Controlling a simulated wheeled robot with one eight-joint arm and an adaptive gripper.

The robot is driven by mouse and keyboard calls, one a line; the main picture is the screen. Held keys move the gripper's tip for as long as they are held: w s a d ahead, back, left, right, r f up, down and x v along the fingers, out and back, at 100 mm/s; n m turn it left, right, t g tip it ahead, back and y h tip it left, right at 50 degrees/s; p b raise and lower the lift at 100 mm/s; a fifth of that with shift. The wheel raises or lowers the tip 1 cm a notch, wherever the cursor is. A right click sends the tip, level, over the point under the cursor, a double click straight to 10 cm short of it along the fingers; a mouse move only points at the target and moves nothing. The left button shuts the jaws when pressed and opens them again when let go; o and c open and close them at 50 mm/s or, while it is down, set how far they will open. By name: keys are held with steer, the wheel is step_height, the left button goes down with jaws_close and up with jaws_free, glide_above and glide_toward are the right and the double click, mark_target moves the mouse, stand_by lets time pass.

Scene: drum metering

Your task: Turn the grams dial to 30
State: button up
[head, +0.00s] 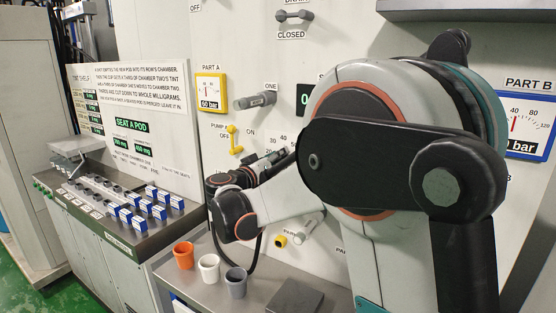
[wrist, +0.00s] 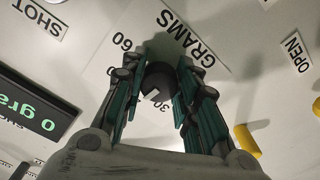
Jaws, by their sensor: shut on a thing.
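The grams dial is a dark round knob (wrist: 158,80) on a pale plate lettered GRAMS, with 60 and 30 readable around it in the wrist view. A small light mark shows on the knob's lower left side, near the 30; its exact reading is unclear. My gripper (wrist: 157,88) is shut on the knob, one teal-and-black finger on each side. In the head view my gripper (head: 268,162) is against the panel, and it hides the knob. Scale numbers 30 and 40 show just above it.
A green-digit display (wrist: 30,110) reads 0 grams, partly cut off. Orange (head: 183,255), white (head: 209,267) and grey (head: 236,280) cups stand on the ledge below my arm. A grey lever (head: 256,101) sticks out above.

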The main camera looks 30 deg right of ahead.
steer(key=n+p, duration=0.1)
steer(key=n, duration=0.3)
steer(key=shift+n+p, duration=0.3)
steer(key=shift+p, duration=0.05)
steer(key=n+p, duration=0.1)
steer(key=n, duration=0.4)
steer(key=shift+s+d, duration=0.1)
stand_by(0.5)
steer(key=o, duration=1)
steer(key=shift+o, duration=0.6)
steer(key=shift+s+a+f, duration=0.3)
steer(key=shift+s+a, duration=0.1)
steer(key=shift+a, duration=0.25)
steer(key=v, duration=1)
steer(key=shift+a+r, duration=0.3)
steer(key=shift+r, duration=0.1)
steer(key=shift+s, duration=0.1)
